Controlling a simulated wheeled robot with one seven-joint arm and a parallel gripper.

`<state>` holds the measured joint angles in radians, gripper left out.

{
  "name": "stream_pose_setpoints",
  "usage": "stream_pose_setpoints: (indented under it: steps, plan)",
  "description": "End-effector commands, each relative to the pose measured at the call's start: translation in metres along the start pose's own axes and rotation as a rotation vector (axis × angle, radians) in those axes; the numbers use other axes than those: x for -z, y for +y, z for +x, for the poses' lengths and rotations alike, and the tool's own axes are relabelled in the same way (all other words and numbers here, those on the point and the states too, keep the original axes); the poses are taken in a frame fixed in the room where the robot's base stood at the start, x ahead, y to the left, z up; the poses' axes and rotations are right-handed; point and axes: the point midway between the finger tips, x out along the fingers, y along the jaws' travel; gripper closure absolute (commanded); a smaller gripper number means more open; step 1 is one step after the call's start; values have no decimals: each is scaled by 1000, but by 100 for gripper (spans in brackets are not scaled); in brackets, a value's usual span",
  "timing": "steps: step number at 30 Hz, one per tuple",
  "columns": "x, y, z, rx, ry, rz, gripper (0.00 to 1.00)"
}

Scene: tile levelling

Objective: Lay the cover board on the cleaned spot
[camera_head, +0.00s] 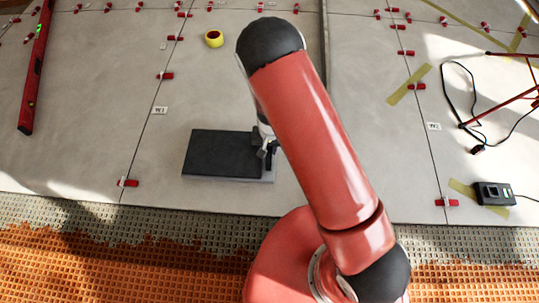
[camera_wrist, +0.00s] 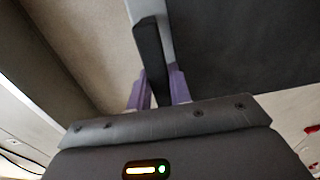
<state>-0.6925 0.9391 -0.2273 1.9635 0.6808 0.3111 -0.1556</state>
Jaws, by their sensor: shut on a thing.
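The cover board (camera_head: 220,152) is a dark grey rectangle with a paler edge along its front, over the light grey tiles left of my arm. My gripper (camera_head: 266,150) is at its right end, partly hidden by my arm. In the wrist view the purple fingertips of my gripper (camera_wrist: 156,88) are closed around a narrow black upright part, which seems to be the board's grip. The board's dark face (camera_wrist: 250,45) fills the right of that view. I cannot tell whether the board touches the floor. The spot under it is hidden.
Red levelling clips (camera_head: 128,183) line the tile joints. A red spirit level (camera_head: 35,75) is at far left. A black box with a cable (camera_head: 493,193) and a red stand (camera_head: 500,102) are at right. Ribbed orange and grey matting (camera_head: 120,265) lies in front.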

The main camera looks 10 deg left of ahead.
Motion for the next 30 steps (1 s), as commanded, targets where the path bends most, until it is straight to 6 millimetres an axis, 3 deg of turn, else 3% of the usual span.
stream_pose_setpoints:
  steps: [11, 21, 22, 26, 30]
  plan:
    - [0, 0, 40, 1, 0, -1, 100]
    - [1, 0, 43, 2, 1, 0, 100]
    - [0, 1, 44, 0, 0, 0, 78]
    - [0, 1, 44, 0, 0, 0, 60]
    - [0, 1, 44, 0, 0, 0, 58]
